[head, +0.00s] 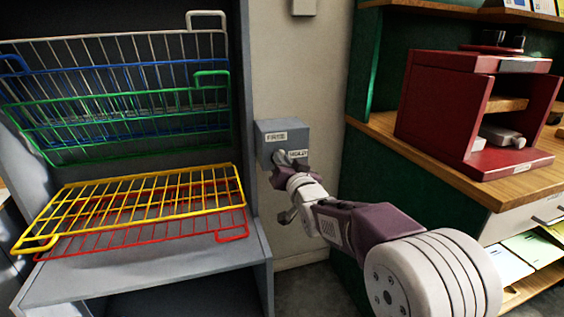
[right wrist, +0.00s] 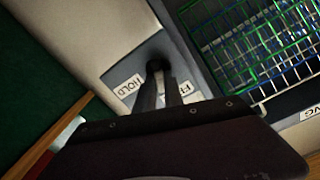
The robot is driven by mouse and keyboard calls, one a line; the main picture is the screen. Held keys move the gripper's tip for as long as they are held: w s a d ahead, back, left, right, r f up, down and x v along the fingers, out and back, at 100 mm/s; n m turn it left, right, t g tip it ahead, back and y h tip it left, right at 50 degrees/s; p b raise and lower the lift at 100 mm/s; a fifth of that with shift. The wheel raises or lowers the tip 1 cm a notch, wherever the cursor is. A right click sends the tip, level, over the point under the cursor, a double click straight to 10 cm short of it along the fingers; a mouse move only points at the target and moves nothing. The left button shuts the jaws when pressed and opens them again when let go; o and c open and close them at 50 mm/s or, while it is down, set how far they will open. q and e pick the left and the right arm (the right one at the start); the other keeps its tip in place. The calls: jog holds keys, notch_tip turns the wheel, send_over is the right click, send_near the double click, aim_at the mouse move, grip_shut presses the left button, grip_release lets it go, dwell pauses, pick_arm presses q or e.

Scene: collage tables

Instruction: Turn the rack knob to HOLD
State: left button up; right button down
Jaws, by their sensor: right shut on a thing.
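A grey control box (head: 270,130) with the rack knob (head: 281,156) is on the pale wall right of the drying rack. Its FREE label (head: 276,136) is at the upper left and its HOLD label (head: 298,154) is lower right. My right gripper (head: 283,168) reaches the box front and is shut on the knob. In the right wrist view the fingers close around the dark knob (right wrist: 156,66), with HOLD to the left and FREE partly hidden by a finger. Which label the knob points to cannot be told. My left gripper is not in view.
The grey rack cabinet (head: 262,262) stands at left, with yellow (head: 130,205) and red (head: 150,236) wire shelves low and green, blue and white ones tilted up. A red press (head: 430,105) stands on a wooden counter (head: 480,185) at right.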

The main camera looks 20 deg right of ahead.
jog(key=m, duration=0.9)
jog(key=f+m+p, duration=0.1)
jog(key=m, duration=0.3)
jog(key=shift+d+m, duration=0.3)
jog(key=shift+d, duration=0.05)
jog(key=shift+f, duration=0.1)
dwell(0.3)
jog(key=c, duration=1.4)
grip_release()
jog(key=shift+c, duration=0.2)
jog(key=s+p, duration=0.1)
jog(key=s, duration=0.8)
jog(key=shift+d+p, duration=0.15)
jog(key=shift+p, duration=0.25)
